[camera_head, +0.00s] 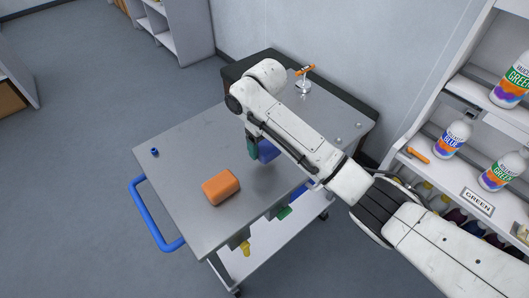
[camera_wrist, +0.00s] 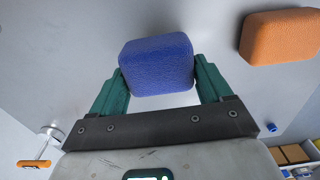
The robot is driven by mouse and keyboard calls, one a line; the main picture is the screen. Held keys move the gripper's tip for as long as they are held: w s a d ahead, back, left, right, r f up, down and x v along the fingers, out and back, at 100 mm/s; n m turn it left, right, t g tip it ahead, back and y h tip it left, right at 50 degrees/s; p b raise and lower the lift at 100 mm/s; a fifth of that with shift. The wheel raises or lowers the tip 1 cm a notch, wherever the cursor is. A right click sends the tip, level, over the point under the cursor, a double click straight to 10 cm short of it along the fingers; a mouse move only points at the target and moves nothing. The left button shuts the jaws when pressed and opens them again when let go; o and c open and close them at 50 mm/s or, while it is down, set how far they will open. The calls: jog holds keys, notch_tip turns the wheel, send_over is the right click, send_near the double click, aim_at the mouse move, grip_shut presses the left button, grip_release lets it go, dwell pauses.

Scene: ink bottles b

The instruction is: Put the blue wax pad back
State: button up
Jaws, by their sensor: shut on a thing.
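The blue wax pad (camera_wrist: 157,65) is a rounded block between the green fingers of my gripper (camera_wrist: 160,88) in the wrist view. My gripper is shut on it. In the head view the pad (camera_head: 267,151) is partly hidden by my arm, and my gripper (camera_head: 258,150) is over the grey cart top (camera_head: 178,150). I cannot tell how far the pad is above the top. An orange pad (camera_head: 221,187) lies on the cart, left of and nearer than my gripper; it also shows in the wrist view (camera_wrist: 282,36).
A small blue cap (camera_head: 154,152) lies near the cart's left corner. A metal stand with an orange handle (camera_head: 305,71) is at the back. Shelves with bottles (camera_head: 453,138) and a "GREEN" label (camera_head: 477,201) stand at right. The cart's left part is mostly clear.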

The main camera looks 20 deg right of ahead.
aim_at(264, 150)
jog(key=shift+w+f, duration=0.35)
jog(key=shift+f, duration=1.65)
jog(key=o, duration=0.9)
jog(key=shift+c, duration=0.2)
notch_tip(264, 150, up, 12)
jog(key=shift+r+p, duration=0.1)
jog(key=shift+p, duration=0.35)
